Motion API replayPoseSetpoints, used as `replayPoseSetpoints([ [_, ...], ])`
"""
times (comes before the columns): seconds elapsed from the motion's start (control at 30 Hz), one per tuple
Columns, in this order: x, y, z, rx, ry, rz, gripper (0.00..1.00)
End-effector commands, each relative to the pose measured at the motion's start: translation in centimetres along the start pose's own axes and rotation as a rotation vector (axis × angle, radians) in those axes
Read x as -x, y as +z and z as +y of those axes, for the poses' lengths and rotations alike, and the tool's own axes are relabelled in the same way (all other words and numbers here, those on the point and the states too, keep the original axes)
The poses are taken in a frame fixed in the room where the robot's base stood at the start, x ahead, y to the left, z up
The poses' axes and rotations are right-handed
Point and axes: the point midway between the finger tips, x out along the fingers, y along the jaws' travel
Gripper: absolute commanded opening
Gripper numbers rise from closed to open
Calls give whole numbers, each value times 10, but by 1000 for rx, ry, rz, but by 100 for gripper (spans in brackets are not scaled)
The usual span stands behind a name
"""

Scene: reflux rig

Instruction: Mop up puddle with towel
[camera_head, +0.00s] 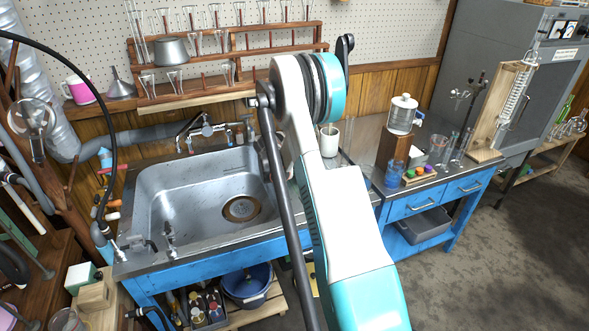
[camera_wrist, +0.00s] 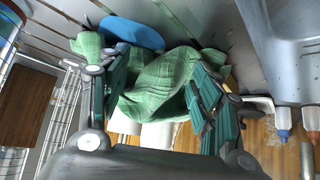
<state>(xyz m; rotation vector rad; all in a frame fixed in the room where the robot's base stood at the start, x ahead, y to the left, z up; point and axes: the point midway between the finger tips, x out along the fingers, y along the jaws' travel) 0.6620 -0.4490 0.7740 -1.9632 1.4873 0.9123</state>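A green checked towel (camera_wrist: 160,82) lies bunched between and beyond the fingers of my gripper (camera_wrist: 163,65) in the wrist view. The two teal and grey fingers stand wide apart, one on each side of the towel. I see no clear pinch on the cloth, though its contact with the fingers is partly hidden. In the head view my arm hides the gripper and towel. A flat blue oval (camera_wrist: 134,32) shows behind the towel; I cannot tell whether it is liquid or an object. No puddle can be clearly made out in the head view.
A metal sink (camera_head: 205,195) is left of my arm. The right counter carries a white-lidded jar (camera_head: 403,114), beakers (camera_head: 437,149) and a wooden-framed instrument (camera_head: 500,105). A glassware rack (camera_head: 215,65) is on the wall. Grey floor (camera_head: 480,260) is clear at lower right.

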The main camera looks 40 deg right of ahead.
Motion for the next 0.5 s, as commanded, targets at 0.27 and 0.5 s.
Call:
replayPoseSetpoints([
  [0.27, 0, 0, 0, 0, 0, 0, 67],
  [0.5, -3, 3, 0, 0, 0, 0, 67],
])
